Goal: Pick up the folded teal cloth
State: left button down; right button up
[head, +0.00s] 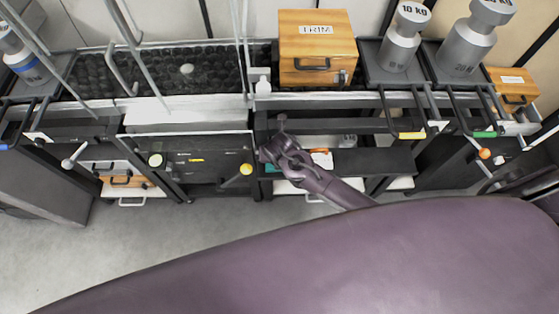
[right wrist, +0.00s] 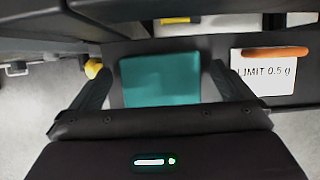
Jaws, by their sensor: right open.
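The folded teal cloth (right wrist: 160,80) lies flat on a dark shelf in the right wrist view, centred between the two fingers of my right gripper (right wrist: 158,90). The fingers are spread wide on either side of it, and nothing is held. In the head view my right gripper (head: 277,135) reaches in over the dark shelf below the worktop. Only a small teal edge of the cloth (head: 271,169) shows there, beside and below the gripper. My left gripper is not in view.
A white card reading "LIMIT 0.5 g" (right wrist: 265,75) with an orange item (right wrist: 275,52) lies right of the cloth. A yellow knob (right wrist: 93,68) is at left. A dark worktop edge overhangs the shelf. A wooden "TRIM" box (head: 317,45) and steel weights (head: 400,40) stand above.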

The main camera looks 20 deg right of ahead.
jog(key=c, duration=1)
jog(key=shift+o, duration=0.2)
jog(key=shift+w+r, duration=0.1)
jog(key=shift+r, duration=0.45)
jog(key=shift+v, duration=1.25)
jog(key=s+a, duration=0.2)
jog(key=s, duration=0.6)
jog(key=s+a, duration=0.2)
jog(key=s, duration=0.6)
jog(key=shift+s+a, duration=0.25)
